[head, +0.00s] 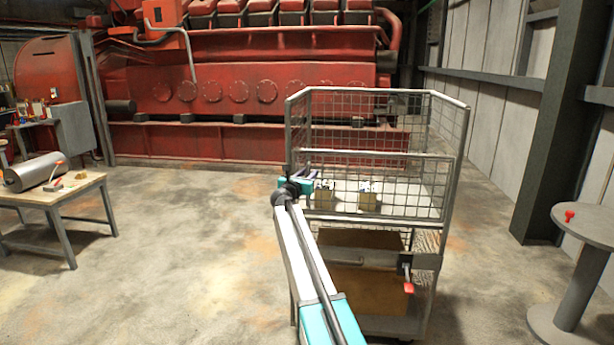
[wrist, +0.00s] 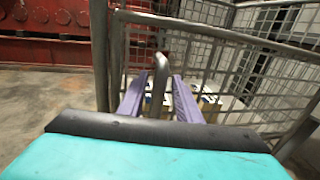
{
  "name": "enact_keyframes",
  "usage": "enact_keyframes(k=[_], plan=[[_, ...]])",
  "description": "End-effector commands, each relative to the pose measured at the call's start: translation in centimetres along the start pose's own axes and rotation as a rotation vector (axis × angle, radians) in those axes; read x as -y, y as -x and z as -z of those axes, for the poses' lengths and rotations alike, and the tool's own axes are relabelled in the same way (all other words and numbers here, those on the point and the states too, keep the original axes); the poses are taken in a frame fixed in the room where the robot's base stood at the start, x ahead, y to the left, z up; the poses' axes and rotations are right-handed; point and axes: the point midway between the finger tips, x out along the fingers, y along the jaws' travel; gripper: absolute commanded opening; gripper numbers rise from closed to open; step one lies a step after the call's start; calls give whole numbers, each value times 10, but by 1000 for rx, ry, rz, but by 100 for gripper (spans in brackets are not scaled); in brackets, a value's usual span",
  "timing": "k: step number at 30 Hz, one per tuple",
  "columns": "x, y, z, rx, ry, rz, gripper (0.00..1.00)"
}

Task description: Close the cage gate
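The cage trolley (head: 373,92) stands right of centre in the head view, with grey tube frames and wire mesh. A mesh panel with a slanted top rail, which looks like the gate (head: 400,203), is on its near side; a mesh panel also fills the wrist view (wrist: 235,75). My gripper (head: 297,183) is at the cage's left near corner. In the wrist view its purple fingers (wrist: 158,98) are spread, with a grey bent bar, apparently a handle (wrist: 160,75), between them. Gaps show on both sides of the bar. Whether the gate is latched cannot be seen.
Small boxes (head: 368,197) sit on the cage's shelf, with a brown carton (head: 360,285) below. A red-tipped lever (head: 408,287) hangs at its near right. A workbench (head: 60,192) stands left, a round table (head: 590,222) right. Floor left of the cage is clear.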

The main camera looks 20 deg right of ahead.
Motion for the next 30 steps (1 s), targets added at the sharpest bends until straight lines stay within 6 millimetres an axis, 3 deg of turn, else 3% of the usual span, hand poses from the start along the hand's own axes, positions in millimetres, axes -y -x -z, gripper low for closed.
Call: enact_keyframes(k=[14,30], plan=[[0,16,1,0,0,-2,31],[0,77,0,0,-1,-3,31]])
